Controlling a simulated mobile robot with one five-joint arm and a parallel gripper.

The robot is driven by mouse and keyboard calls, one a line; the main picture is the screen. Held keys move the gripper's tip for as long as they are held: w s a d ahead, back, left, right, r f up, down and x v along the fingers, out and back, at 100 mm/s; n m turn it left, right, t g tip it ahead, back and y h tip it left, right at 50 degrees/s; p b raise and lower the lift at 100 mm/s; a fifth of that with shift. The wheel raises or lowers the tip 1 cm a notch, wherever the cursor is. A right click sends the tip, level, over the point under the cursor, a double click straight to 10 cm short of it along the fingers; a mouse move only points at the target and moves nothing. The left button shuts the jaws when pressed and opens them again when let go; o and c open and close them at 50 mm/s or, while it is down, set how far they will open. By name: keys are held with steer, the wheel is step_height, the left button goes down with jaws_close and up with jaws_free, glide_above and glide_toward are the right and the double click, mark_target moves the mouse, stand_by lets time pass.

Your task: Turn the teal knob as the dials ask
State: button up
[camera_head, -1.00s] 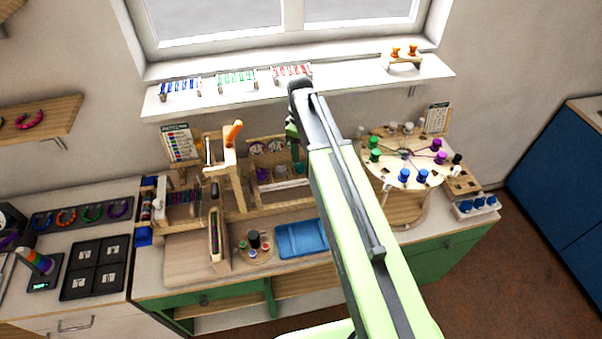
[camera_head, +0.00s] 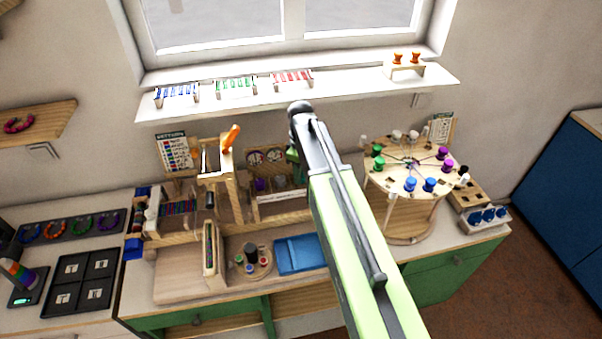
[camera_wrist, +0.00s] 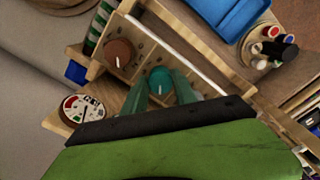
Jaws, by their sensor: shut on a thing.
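The teal knob (camera_wrist: 160,76) has a white mark and sits on a wooden panel in the wrist view. My gripper (camera_wrist: 161,85) has one green finger on each side of it and is shut on it. A round white dial (camera_wrist: 82,109) with red and green marks and a dark pointer lies to the left. A brown knob (camera_wrist: 117,52) sits up and left of the teal one. In the head view, two round dials stand on the wooden stand (camera_head: 279,195) left of my arm. My arm's end hides the teal knob there.
A blue tray (camera_head: 300,253) lies in front of the stand, beside a small round board of spools (camera_head: 250,256). A wooden frame with an orange handle (camera_head: 230,138) stands close left. A round table with coloured spools (camera_head: 408,178) stands right. The window shelf (camera_head: 335,85) is above.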

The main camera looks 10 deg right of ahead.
jaws_close()
steer(key=shift+s+a+m, duration=0.1)
steer(key=shift+m, duration=3.2)
steer(key=o, duration=1)
jaws_free()
steer(key=shift+r, duration=0.1)
